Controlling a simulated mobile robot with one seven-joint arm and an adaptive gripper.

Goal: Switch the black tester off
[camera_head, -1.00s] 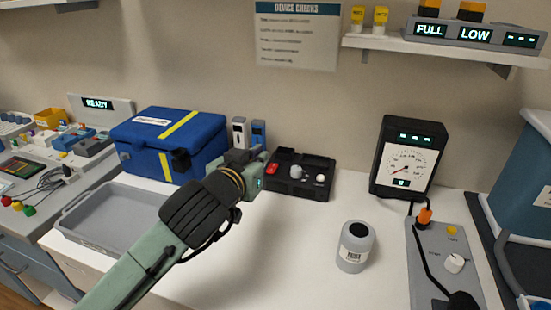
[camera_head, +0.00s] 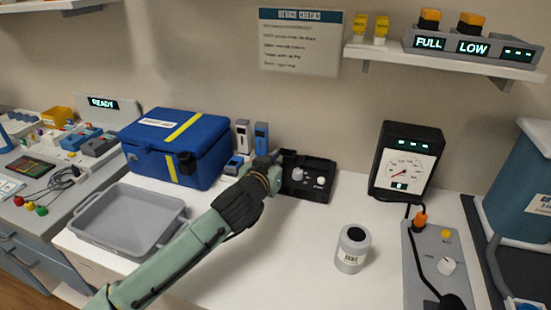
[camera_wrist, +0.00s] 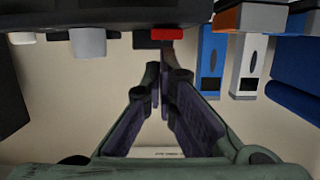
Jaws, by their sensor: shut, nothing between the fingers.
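The black tester (camera_head: 326,166) is a low black box on the white bench, with a grey knob (camera_head: 297,175) and a white knob (camera_head: 320,181) on it. Its red switch (camera_wrist: 172,34) shows in the wrist view, at the edge of the dark box along the top. In the head view my arm hides that switch and the box's left end. My gripper (camera_head: 277,157) is shut and empty at that left end. In the wrist view its fingertips (camera_wrist: 160,68) are close to the red switch; I cannot tell whether they touch it.
A blue case (camera_head: 190,145) and two upright handheld devices, grey (camera_head: 241,137) and blue (camera_head: 261,137), stand left of the tester. A grey tray (camera_head: 105,240) lies front left. A grey canister (camera_head: 352,250) and a black gauge unit (camera_head: 384,160) stand right. The bench between is clear.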

